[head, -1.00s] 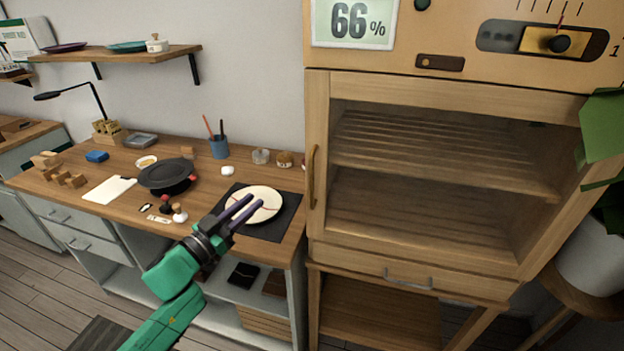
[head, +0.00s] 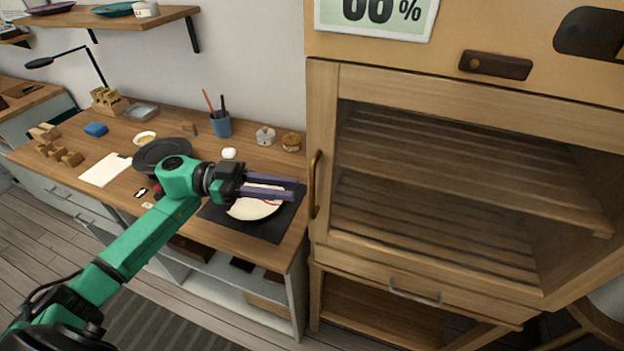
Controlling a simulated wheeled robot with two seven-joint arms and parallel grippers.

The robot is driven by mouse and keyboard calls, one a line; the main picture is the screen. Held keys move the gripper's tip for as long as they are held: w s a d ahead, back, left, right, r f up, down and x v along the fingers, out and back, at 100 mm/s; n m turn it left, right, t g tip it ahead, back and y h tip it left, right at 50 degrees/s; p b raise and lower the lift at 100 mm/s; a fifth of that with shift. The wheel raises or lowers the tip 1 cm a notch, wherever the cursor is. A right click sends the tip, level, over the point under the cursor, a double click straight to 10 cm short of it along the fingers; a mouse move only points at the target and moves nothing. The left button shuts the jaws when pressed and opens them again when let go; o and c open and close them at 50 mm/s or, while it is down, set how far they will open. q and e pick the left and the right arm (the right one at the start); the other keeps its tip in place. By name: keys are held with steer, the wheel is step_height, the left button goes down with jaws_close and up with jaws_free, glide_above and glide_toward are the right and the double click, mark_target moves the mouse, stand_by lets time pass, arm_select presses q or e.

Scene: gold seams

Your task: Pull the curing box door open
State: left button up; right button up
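The curing box (head: 470,50) is a tall wooden cabinet on the right. Its door (head: 440,95) has a wooden frame around a clear pane, and slatted shelves show behind it. The door looks shut. Its upright brass handle (head: 314,184) is on the door's left side. My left gripper (head: 295,189) points right towards the handle, over the workbench and in front of the plate. Its two purple fingers are apart with nothing between them, and their tips appear just left of the handle, not touching it. My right gripper is not in view.
A cream plate (head: 250,210) with a seam lies on a dark mat (head: 272,228) under my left gripper. The workbench (head: 215,150) also holds a blue pen cup (head: 221,124), small jars (head: 291,142) and a dark round dish. A drawer handle (head: 414,293) sits below the door.

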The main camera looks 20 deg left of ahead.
mark_target(312, 215)
arm_select(q)
steer(key=d, duration=0.1)
steer(key=w+d+p, duration=0.1)
steer(key=d, duration=0.3)
steer(key=shift+w, duration=0.3)
steer(key=shift+s+d, duration=0.1)
steer(key=shift+d, duration=0.2)
steer(key=shift+s+f, duration=0.1)
steer(key=shift+c, duration=0.9)
jaws_close()
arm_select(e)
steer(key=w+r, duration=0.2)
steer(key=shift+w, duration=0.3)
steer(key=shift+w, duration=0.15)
